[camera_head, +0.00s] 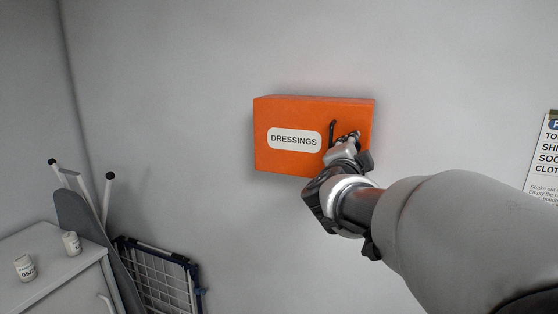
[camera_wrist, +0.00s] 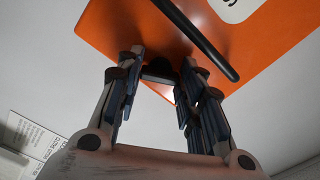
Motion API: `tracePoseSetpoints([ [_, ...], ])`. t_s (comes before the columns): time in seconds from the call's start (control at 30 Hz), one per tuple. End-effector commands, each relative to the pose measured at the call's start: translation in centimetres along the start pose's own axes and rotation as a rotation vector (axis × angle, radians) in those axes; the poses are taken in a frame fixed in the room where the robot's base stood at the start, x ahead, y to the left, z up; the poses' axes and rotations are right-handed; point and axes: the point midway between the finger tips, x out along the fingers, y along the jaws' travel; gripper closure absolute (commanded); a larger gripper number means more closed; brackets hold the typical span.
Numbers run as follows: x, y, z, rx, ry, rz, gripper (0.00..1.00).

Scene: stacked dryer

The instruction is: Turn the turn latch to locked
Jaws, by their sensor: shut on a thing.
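An orange wall box (camera_head: 262,160) with a white DRESSINGS label (camera_head: 294,140) hangs on the grey wall. A black bar handle (camera_head: 332,130) stands on the right part of its front. My gripper (camera_head: 347,142) is at the box front, just right of this handle. In the wrist view, a small dark piece, which looks like the turn latch (camera_wrist: 157,73), sits between the fingertips of my gripper (camera_wrist: 160,66). The fingers are shut on it. The bar handle (camera_wrist: 198,38) passes close by the fingertips. The gripper hides the latch in the head view, so its exact angle is unclear.
A white cabinet (camera_head: 50,245) with two small labelled jars stands at lower left. A folded ironing board (camera_head: 88,235) and a dark blue drying rack (camera_head: 160,275) lean beside it. A printed notice (camera_head: 543,165) is on the wall at right. The wall around the box is clear.

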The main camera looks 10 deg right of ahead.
Motion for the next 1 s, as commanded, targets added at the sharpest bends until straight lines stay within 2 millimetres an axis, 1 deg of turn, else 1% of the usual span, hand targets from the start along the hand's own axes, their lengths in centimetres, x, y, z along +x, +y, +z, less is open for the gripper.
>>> tracePoseSetpoints([
  [0.03,-0.01,0.27,0.15,0.046,0.0,-0.001,0.89],
  [0.2,0.0,0.22,0.13,0.196,0.0,-0.001,0.89],
  [0.5,0.01,0.14,0.08,0.399,0.0,0.0,0.89],
  [0.73,0.01,0.06,0.04,0.484,0.0,0.0,0.89],
  [1.0,0.01,-0.01,0.0,0.514,0.0,0.0,0.89],
])
